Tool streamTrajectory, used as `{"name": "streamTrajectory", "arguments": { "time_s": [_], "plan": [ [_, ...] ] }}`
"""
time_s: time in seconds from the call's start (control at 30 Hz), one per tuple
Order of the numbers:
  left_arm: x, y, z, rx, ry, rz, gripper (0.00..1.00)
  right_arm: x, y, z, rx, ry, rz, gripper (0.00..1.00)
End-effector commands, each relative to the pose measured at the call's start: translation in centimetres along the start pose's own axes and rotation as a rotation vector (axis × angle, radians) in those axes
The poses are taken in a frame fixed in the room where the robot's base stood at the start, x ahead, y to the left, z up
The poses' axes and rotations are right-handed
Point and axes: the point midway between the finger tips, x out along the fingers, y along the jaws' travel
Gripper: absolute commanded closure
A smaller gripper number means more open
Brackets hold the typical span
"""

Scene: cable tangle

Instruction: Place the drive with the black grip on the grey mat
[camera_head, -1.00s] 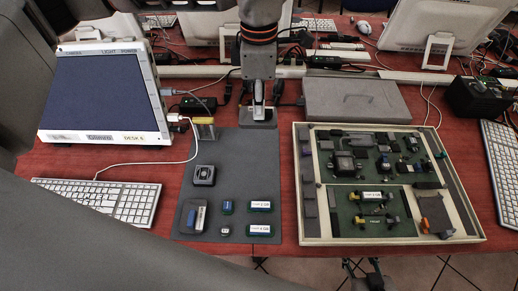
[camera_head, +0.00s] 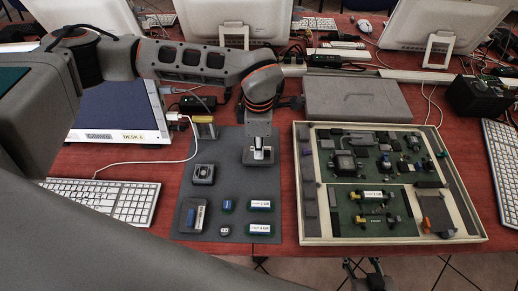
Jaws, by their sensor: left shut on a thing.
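My left gripper (camera_head: 258,158) points down over the upper right of the grey mat (camera_head: 229,155). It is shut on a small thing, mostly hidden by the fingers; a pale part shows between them. I cannot tell whether this is the drive with the black grip, or whether it touches the mat. Lower on the mat lie two labelled sticks, one (camera_head: 260,205) above the other (camera_head: 260,229). A dark part at the bottom edge (camera_head: 370,277) may be my right gripper; its state is unclear.
The mat also holds a square fan-like part (camera_head: 203,174), a grey block (camera_head: 193,215) and small blocks. A cream-rimmed tray (camera_head: 298,228) with board parts stands right. A grey closed case (camera_head: 355,99) lies behind it. Keyboards flank the work area.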

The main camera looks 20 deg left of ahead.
Motion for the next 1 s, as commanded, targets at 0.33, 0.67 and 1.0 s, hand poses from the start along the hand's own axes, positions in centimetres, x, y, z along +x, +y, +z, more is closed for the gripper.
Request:
{"name": "streamTrajectory", "arguments": {
  "time_s": [0.33, 0.67, 1.0],
  "plan": [
    [0.9, 0.0, 0.0, 0.001, -0.001, 0.000, 1.00, 0.1, -0.1, 0.5, 0.000, -0.007, -0.001, 0.60],
    [1.2, 0.0, 0.0, 0.000, 0.000, 0.000, 0.73, 0.1, -0.1, 0.5, -0.001, -0.007, -0.001, 0.60],
    [0.2, 0.1, 0.0, 0.001, -0.002, 0.002, 0.73, 0.0, 0.0, 0.0, -0.001, 0.000, 0.001, 0.60]
  ]
}}
